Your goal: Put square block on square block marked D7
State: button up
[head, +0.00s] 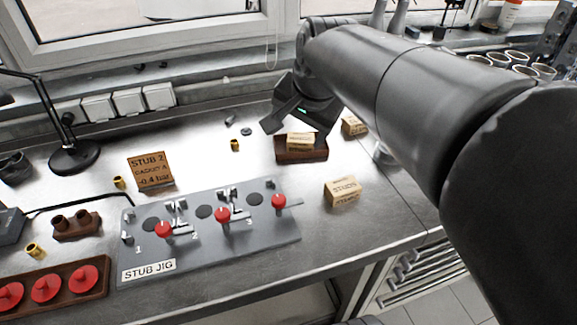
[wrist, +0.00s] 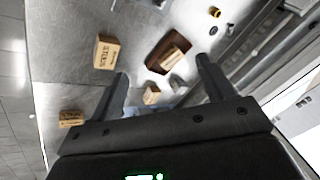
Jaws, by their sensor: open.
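Several tan wooden blocks with dark print are in view; I cannot read a D7 mark on any. One block (head: 300,141) sits in a small brown tray (head: 290,156); it also shows in the wrist view (wrist: 172,58). A block marked like "STUDS" (head: 343,191) stands alone on the bench, right of the jig, and shows in the wrist view (wrist: 107,52). Another block (head: 353,126) is right of the tray. The wrist view also shows a block (wrist: 152,95) between the finger lines and one (wrist: 70,118) at left. My gripper (head: 293,133) is open and empty, above the tray area.
The grey stub jig (head: 210,250) with red knobs (head: 222,215) lies front centre. A "STUB 2" sign (head: 151,170) stands behind it. A desk lamp (head: 74,155) is at left. Red caps fill a wooden holder (head: 100,284). Bare bench lies between tray and jig.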

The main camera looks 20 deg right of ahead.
jog(key=s+a+f+n, duration=0.3)
jog(key=s+f+n, duration=0.3)
jog(key=s+n, duration=0.3)
jog(key=s, duration=0.3)
jog(key=shift+f, duration=0.2)
